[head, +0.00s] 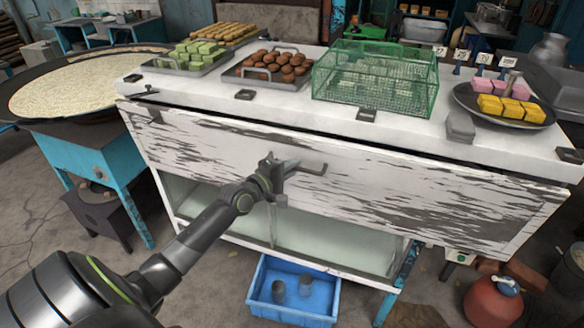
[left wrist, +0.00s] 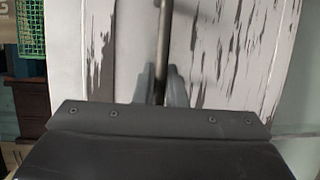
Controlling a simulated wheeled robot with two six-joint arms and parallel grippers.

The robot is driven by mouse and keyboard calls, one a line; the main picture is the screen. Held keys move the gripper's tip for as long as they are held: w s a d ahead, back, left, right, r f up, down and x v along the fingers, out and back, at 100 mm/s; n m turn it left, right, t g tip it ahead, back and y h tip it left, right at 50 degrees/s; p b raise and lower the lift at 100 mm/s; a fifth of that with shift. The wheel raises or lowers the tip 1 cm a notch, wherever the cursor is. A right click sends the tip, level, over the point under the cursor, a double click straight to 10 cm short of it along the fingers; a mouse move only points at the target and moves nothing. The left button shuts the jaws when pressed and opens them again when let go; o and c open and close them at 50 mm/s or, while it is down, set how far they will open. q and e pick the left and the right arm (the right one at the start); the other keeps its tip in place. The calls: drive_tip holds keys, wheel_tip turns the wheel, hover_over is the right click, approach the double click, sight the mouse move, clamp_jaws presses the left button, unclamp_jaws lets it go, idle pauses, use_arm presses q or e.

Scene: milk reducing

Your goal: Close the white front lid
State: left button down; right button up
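The white front lid (head: 400,198) is a long panel with worn, peeling paint on the front of the counter case. Its upper edge lies near the countertop, with a dark gap along it. Below it the glass front (head: 235,215) shows. A dark bar handle (head: 315,168) sits on the lid's face. My left gripper (head: 287,168) is at the handle's left end. In the left wrist view the handle bar (left wrist: 163,45) runs between its two fingers (left wrist: 161,88), which appear closed on it. The fingertips' exact contact is partly hidden. My right gripper is not in view.
Trays of sweets and a green wire basket (head: 375,80) stand on the white countertop (head: 300,108). A blue crate (head: 293,302) with cups is on the floor below. A red container (head: 492,300) stands at lower right, a large round pan (head: 70,85) at left.

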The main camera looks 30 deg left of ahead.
use_arm(q)
drive_tip(key=p, duration=0.1)
drive_tip(key=w+p, duration=0.1)
drive_tip(key=w+r+g+p, duration=0.1)
drive_tip(key=shift+w+a, duration=0.2)
drive_tip(key=shift+a, duration=0.1)
drive_tip(key=c, duration=1.8)
unclamp_jaws()
drive_tip(key=shift+f, duration=0.1)
